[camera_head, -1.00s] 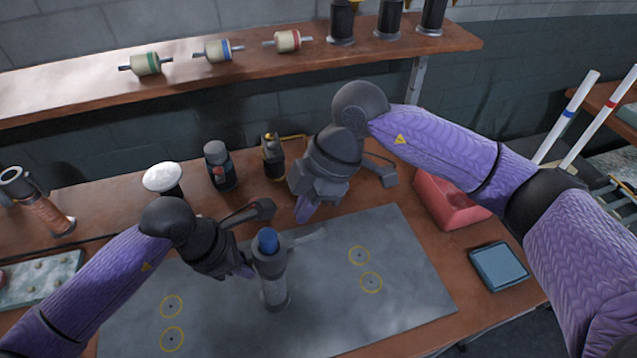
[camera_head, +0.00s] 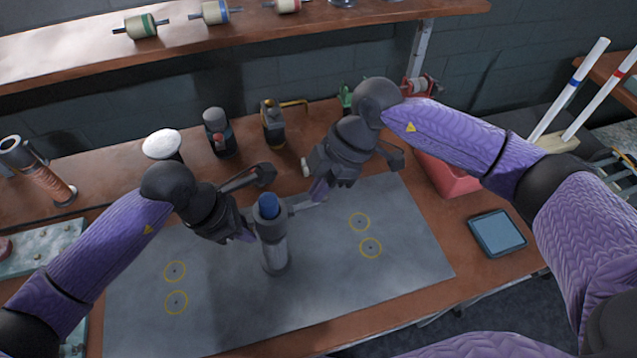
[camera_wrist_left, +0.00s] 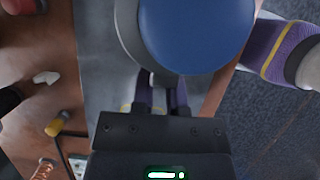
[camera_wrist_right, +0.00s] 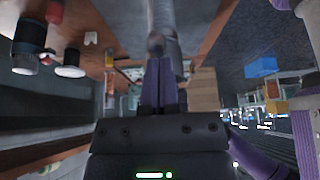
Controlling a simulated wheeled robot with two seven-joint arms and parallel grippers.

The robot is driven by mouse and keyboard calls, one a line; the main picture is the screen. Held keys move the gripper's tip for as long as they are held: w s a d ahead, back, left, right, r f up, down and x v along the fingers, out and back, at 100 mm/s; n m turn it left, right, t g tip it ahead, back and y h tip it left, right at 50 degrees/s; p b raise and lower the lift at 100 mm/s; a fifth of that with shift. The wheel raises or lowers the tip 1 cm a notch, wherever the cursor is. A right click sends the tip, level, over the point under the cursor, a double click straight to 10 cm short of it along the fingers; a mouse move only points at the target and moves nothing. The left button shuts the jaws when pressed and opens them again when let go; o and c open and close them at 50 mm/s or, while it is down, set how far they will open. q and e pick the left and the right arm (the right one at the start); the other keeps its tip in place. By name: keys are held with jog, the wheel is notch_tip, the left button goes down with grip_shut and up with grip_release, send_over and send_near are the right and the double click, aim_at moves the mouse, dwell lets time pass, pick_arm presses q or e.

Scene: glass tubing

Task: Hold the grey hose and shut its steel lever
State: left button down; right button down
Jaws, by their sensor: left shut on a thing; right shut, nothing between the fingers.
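The grey hose (camera_head: 274,250) stands upright on the grey mat, with a blue top (camera_head: 268,204). Its steel lever (camera_head: 302,205) sticks out to the right from near the top. My left gripper (camera_head: 250,236) is shut on the hose below the blue top, from the left. In the left wrist view the blue top (camera_wrist_left: 197,35) hides most of the hose. My right gripper (camera_head: 318,193) is shut and empty at the lever's free end, on its far side. In the right wrist view a grey bar (camera_wrist_right: 163,18) lies just beyond the fingers; whether they touch it I cannot tell.
The grey mat (camera_head: 400,275) is clear around the hose. Behind it stand a white-topped item (camera_head: 162,144), a dark canister (camera_head: 217,133) and a yellow-handled fitting (camera_head: 273,125). A red bin (camera_head: 450,178) and a blue-faced tray (camera_head: 497,235) are at the right.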

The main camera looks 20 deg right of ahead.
aim_at(327, 198)
jog(key=shift+d+f+y, duration=0.3)
jog(key=shift+f+y, duration=0.1)
jog(key=shift+y, duration=0.5)
jog(key=shift+d+f+y, duration=0.2)
jog(key=shift+f+y, duration=0.2)
jog(key=shift+y, duration=0.2)
jog(key=f+y, duration=0.1)
jog(key=y, duration=0.1)
jog(key=f+y, duration=0.1)
jog(key=y, duration=0.1)
jog(key=shift+w+d+f+g, duration=0.1)
jog(key=shift+d+g, duration=0.1)
jog(key=shift+g, duration=0.1)
jog(key=shift+f+y, duration=0.25)
jog(key=shift+y, duration=0.05)
jog(key=f, duration=0.1)
jog(key=a+f, duration=0.1)
jog(key=f, duration=0.2)
jog(key=shift+a, duration=0.35)
jog(key=shift+r, duration=0.85)
